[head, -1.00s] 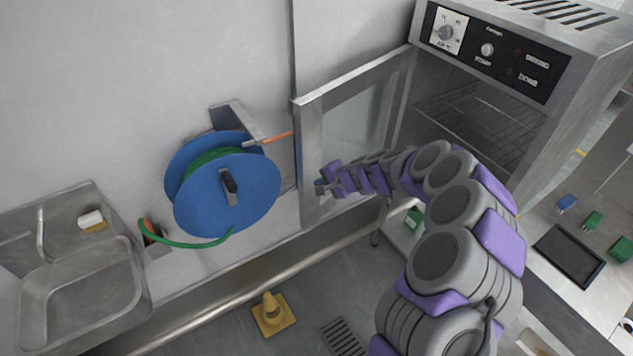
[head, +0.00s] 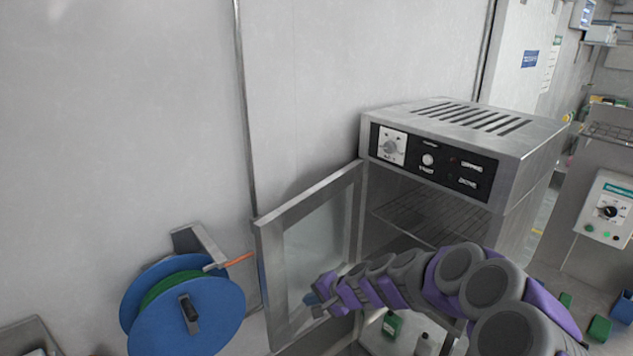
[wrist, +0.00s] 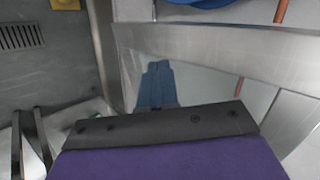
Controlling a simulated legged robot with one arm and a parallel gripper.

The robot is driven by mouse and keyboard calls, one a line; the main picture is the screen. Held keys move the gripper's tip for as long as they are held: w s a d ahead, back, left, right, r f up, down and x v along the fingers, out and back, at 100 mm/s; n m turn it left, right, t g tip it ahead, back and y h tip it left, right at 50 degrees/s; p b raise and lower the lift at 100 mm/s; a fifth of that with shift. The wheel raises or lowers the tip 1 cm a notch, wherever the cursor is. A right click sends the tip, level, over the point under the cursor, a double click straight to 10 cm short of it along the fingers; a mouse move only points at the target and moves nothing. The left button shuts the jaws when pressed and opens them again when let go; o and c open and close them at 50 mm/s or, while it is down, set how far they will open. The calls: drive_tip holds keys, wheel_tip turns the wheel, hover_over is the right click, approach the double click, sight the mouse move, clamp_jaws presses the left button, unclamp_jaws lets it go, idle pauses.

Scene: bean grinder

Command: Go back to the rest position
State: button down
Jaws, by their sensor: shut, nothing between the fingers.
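My gripper (head: 313,304) is in front of the open glass door (head: 313,250) of the steel oven, at the lower part of the door. In the wrist view its blue fingers (wrist: 157,86) are together with nothing between them. The door's metal frame and glass panel (wrist: 205,70) lie close beside the fingers; I cannot tell whether they touch. My grey and purple arm stretches in from the lower right in the head view.
The oven (head: 450,150) stands at centre right with its rack inside. A blue hose reel (head: 205,318) is on the wall at lower left. A control box (head: 607,209) is at far right.

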drive_tip(key=s+r+n+g+h+b, duration=0.1)
drive_tip(key=s+r+n+g, duration=0.15)
drive_tip(key=s, duration=0.75)
drive_tip(key=s+r+n+g+b, duration=0.1)
drive_tip(key=s+r+n, duration=0.3)
drive_tip(key=s, duration=0.5)
drive_tip(key=s+d+g+h+b, duration=0.1)
drive_tip(key=s+d+h, duration=0.1)
drive_tip(key=s+d, duration=0.3)
drive_tip(key=s+d+f+g+h, duration=0.1)
drive_tip(key=s+d, duration=0.4)
drive_tip(key=s, duration=0.6)
drive_tip(key=s+d+g+h+b, duration=0.1)
drive_tip(key=s+d+h, duration=0.2)
drive_tip(key=s+d, duration=0.2)
drive_tip(key=s, duration=0.3)
drive_tip(key=shift+d+f+h+b, duration=0.2)
drive_tip(key=shift+f+h+b, duration=0.15)
drive_tip(key=shift+f+h, duration=0.05)
drive_tip(key=shift+d+g, duration=0.2)
drive_tip(key=shift+g, duration=0.05)
